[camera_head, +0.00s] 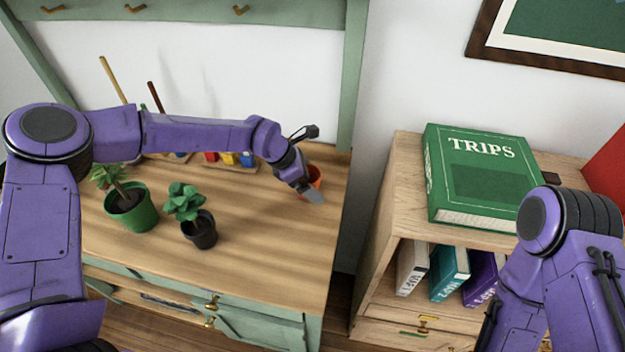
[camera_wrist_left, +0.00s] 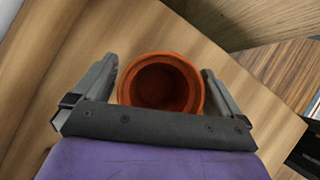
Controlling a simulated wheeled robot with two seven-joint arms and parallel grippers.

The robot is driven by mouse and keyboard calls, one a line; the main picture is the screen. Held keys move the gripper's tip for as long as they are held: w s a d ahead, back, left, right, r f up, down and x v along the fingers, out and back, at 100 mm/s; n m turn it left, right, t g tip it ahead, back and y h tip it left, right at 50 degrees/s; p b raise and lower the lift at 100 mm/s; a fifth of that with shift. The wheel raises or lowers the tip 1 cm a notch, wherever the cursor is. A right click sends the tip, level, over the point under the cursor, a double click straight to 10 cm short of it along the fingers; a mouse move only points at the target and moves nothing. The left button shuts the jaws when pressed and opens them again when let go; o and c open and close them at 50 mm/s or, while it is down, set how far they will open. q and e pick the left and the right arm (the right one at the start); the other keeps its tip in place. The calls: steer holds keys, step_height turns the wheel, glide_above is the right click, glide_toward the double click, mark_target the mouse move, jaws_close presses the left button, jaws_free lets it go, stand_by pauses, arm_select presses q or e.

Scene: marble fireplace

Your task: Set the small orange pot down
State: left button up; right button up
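The small orange pot (camera_head: 315,174) is near the right end of the wooden tabletop, partly hidden behind my left gripper (camera_head: 311,188). In the left wrist view the pot (camera_wrist_left: 161,84) is seen from above, its round mouth open and dark inside. The two fingers of my left gripper (camera_wrist_left: 160,72) are on either side of its rim and seem to touch it. I cannot tell if its base rests on the tabletop. My right arm comes in at the lower right, but its gripper is not in view.
A green pot with a plant (camera_head: 131,212) and a dark pot with a plant (camera_head: 199,229) stand on the green-framed table (camera_head: 265,250). Colourful items (camera_head: 230,158) sit at its back. To the right, across a gap, a wooden shelf (camera_head: 400,175) carries a green TRIPS book (camera_head: 480,175).

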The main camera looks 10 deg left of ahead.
arm_select(q)
steer(key=shift+r, duration=0.3)
steer(key=v, duration=1.2)
steer(key=shift+f, duration=0.15)
